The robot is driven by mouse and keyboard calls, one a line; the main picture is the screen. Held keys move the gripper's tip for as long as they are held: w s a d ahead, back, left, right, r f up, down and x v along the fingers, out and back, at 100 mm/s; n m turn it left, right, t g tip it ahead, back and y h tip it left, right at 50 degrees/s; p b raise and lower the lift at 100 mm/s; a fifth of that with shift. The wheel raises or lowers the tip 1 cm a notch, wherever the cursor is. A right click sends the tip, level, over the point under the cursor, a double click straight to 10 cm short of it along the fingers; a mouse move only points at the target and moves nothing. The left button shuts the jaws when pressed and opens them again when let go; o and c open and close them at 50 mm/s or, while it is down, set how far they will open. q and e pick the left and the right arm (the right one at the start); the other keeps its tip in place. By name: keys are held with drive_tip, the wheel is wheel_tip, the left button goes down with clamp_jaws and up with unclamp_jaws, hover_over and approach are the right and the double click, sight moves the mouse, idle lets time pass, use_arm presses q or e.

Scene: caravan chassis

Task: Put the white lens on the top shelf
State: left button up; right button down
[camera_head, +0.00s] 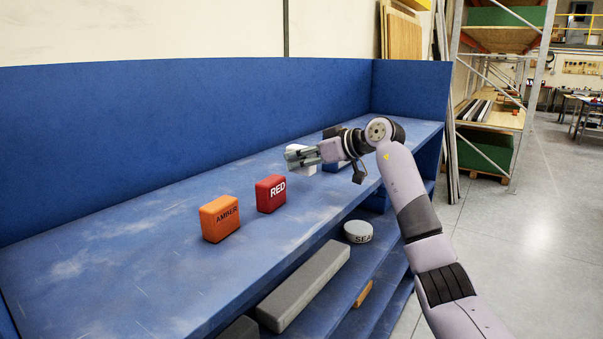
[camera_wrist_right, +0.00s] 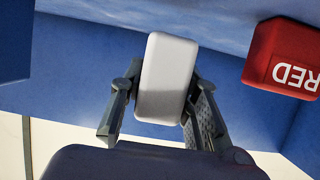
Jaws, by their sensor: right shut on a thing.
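The white lens (camera_head: 296,149) is a rounded white block at the top shelf (camera_head: 130,240), right of the red block. My right gripper (camera_head: 303,158) is shut on it. In the right wrist view the white lens (camera_wrist_right: 166,75) sits between the two fingers of the right gripper (camera_wrist_right: 163,105), one on each side. The shelf surface shows behind it; I cannot tell whether the lens touches the shelf. My left gripper is not in view.
A red block (camera_head: 270,194) and an amber block (camera_head: 220,218) stand left of my gripper. Another block, partly hidden, is behind my wrist. A round grey piece (camera_head: 358,231) and a long grey bar (camera_head: 304,286) lie on the shelf below. The top shelf's left part is clear.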

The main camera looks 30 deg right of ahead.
sight(301, 173)
drive_tip(key=shift+f, duration=0.4)
wheel_tip(301, 173, down, 2)
drive_tip(key=shift+f, duration=0.55)
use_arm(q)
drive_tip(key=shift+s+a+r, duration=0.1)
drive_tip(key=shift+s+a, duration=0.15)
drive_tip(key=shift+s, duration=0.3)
use_arm(e)
drive_tip(key=shift+f, duration=0.1)
drive_tip(key=c, duration=1.2)
unclamp_jaws()
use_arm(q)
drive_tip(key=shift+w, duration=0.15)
